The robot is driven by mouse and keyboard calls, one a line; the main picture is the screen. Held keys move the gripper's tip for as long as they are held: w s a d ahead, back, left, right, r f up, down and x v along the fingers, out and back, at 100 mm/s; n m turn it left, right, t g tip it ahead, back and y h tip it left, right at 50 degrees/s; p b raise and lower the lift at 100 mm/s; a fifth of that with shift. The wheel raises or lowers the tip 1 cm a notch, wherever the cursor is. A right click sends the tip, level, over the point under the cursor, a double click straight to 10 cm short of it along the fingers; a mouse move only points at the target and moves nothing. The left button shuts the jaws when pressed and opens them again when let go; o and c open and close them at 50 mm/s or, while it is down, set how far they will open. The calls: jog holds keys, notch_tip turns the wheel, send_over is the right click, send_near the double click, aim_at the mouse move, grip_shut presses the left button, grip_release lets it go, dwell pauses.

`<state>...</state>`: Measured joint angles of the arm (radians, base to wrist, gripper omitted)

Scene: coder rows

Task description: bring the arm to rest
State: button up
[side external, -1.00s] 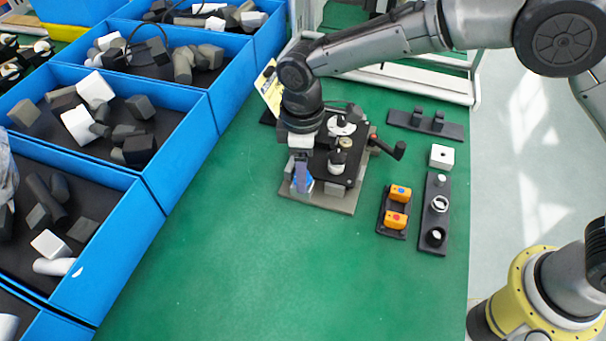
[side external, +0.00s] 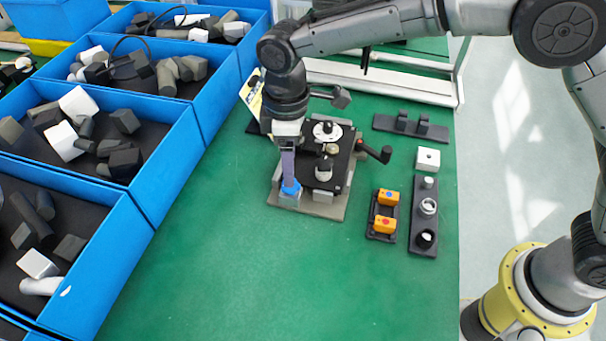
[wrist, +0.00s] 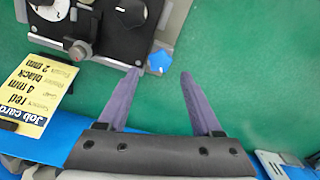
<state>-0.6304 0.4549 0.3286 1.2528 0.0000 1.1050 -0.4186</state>
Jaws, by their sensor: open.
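My gripper (side external: 289,180) is above the near-left corner of the black fixture on its grey base plate (side external: 322,209). In the wrist view its two purple fingers (wrist: 160,73) are spread apart with nothing between them. A blue knob (wrist: 160,62) lies just beyond the fingertips, apart from them in that picture. The knob also shows under the fingers in the side view (side external: 291,188). The exact gap in height between fingertips and knob is hard to tell.
The fixture's black lever (side external: 374,152) sticks out to the right. Right of it are an orange-block holder (side external: 384,213), a black strip with round parts (side external: 424,215) and a white block (side external: 428,159). Blue bins (side external: 175,160) line the left. A yellow job card (wrist: 40,90) stands behind. The green front table is clear.

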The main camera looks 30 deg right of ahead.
jog(key=shift+w+d, duration=0.2)
jog(key=s+d+r+m+t+y, duration=0.1)
jog(key=s+d+r+m+t, duration=0.15)
jog(key=d+r, duration=0.75)
jog(key=s+d+r+m+t, duration=0.2)
jog(key=s+d+r+m, duration=0.1)
jog(key=d+r, duration=0.65)
jog(key=s+d+m+t, duration=0.1)
jog(key=s+d+m, duration=0.2)
jog(key=s+d, duration=0.55)
jog(key=s+d+f+m+h, duration=0.1)
jog(key=s+f+m, duration=0.2)
jog(key=s+f, duration=0.4)
jog(key=s, duration=0.3)
jog(key=shift+s+d+f, duration=0.15)
jog(key=shift+s+f, duration=0.1)
jog(key=shift+s, duration=0.1)
